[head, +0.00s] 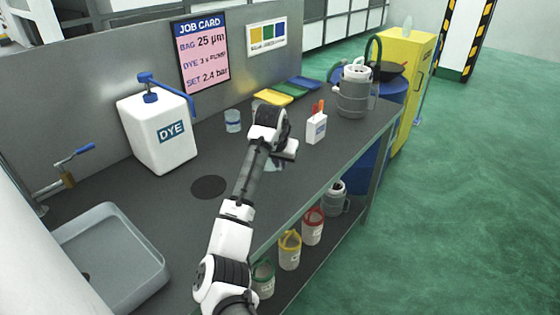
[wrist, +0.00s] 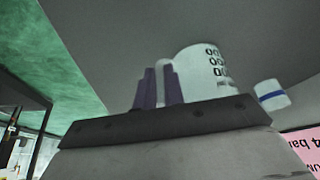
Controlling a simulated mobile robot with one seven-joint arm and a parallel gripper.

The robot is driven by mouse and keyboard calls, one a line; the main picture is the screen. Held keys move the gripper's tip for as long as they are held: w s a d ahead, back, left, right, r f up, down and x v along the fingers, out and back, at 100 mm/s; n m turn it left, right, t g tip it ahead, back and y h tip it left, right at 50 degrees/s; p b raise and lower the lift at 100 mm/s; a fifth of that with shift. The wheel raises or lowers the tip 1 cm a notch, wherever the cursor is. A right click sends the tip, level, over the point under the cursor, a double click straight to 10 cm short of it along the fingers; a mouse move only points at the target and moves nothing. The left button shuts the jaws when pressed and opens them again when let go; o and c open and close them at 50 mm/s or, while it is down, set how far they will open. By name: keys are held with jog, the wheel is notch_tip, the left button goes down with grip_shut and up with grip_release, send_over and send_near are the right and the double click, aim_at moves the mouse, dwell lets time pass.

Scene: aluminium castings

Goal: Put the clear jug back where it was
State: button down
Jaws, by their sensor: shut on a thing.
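The clear jug (wrist: 203,72), pale with dark printed markings, shows in the wrist view. My gripper (wrist: 158,88) has its two purple fingers closed at the jug's handle. In the head view my gripper (head: 281,153) is over the middle of the grey bench, and a pale bit of the jug (head: 274,165) shows below it; the rest is hidden by my arm. I cannot tell whether the jug touches the bench.
A dark round disc (head: 208,187) lies on the bench, left of my arm. A grey basin (head: 108,258) is at front left.

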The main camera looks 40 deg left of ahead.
jog(key=c, duration=1.5)
grip_release()
